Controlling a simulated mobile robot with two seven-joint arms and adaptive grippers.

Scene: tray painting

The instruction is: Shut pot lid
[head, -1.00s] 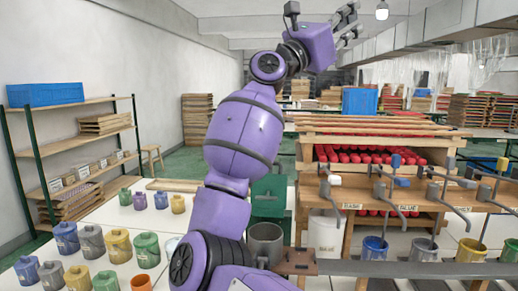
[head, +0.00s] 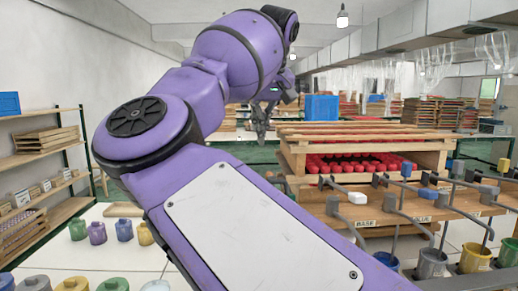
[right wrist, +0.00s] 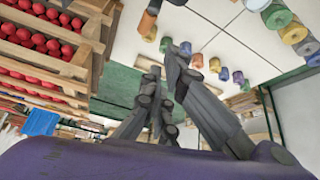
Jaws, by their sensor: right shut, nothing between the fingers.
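My right gripper (head: 262,120) is raised beyond the bend of its purple arm, fingers hanging down, shut and empty. In the right wrist view its dark fingers (right wrist: 165,66) touch nothing that I can make out. The larger grey pot with the upright green lid, seen in the earlier head view, is hidden behind my right arm in the head view now. I cannot identify that pot or its lid surely in the right wrist view. My left gripper is not in view.
Small coloured pots, among them a purple one (head: 97,232), stand on the white table (head: 125,262) at left. Wooden racks of red items (head: 345,168) stand at centre right. Crank handles and paint cans, one yellow (head: 474,257), line the right side. A shelf (head: 45,155) stands at far left.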

